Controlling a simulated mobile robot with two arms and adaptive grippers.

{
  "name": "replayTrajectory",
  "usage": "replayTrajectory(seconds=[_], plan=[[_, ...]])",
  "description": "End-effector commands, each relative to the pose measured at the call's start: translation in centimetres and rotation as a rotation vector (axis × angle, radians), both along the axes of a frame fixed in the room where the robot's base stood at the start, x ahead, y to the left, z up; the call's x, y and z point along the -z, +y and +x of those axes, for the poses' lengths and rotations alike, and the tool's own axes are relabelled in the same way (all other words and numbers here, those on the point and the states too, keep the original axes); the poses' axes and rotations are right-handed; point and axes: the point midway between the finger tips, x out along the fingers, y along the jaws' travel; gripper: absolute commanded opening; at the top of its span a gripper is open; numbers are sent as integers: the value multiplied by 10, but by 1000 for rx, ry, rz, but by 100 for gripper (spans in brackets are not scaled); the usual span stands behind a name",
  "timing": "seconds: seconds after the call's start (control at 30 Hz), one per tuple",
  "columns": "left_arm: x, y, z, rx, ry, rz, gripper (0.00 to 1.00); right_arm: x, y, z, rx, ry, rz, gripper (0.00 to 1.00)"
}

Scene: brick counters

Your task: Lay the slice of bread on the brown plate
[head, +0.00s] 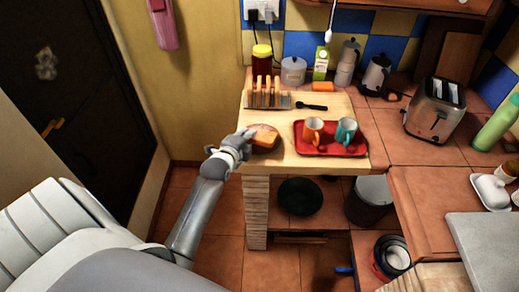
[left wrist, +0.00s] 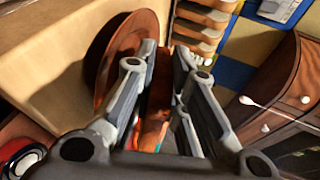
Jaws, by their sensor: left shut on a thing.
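The slice of bread (head: 265,137) is at the left front of the wooden board, with a tan face and a darker crust. My left gripper (head: 243,141) reaches it from the left and is shut on it. In the left wrist view the bread (left wrist: 160,88) stands edge-on between the two fingers. The brown plate (left wrist: 108,62) is a round disc just left of the fingers in that view. In the head view the bread and gripper largely cover the plate. I cannot tell whether the bread touches it. My right gripper is not in view.
A red tray (head: 330,149) with an orange cup and a teal cup stands right of the bread. A toaster (head: 434,108) stands at the right. The board's left edge is close to my gripper.

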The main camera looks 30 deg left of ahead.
Motion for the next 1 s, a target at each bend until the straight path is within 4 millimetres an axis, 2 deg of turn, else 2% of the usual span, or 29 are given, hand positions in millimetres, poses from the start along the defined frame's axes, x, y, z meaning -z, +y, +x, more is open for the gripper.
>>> replayTrajectory(seconds=[0.33, 0.37, 0.47, 0.77, 1.0], plan=[[5, 0, 0, 0, -1, 1, 0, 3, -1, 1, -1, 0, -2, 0], [5, 0, 0, 0, 0, 1, 18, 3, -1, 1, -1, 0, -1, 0], [5, 0, 0, 0, 0, 1, 28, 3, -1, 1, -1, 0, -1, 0], [4, 0, -1, 0, 0, 1, 28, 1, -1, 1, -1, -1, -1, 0], [-9, -6, -25, 1, 2, 1, 28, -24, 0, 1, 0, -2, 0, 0]])
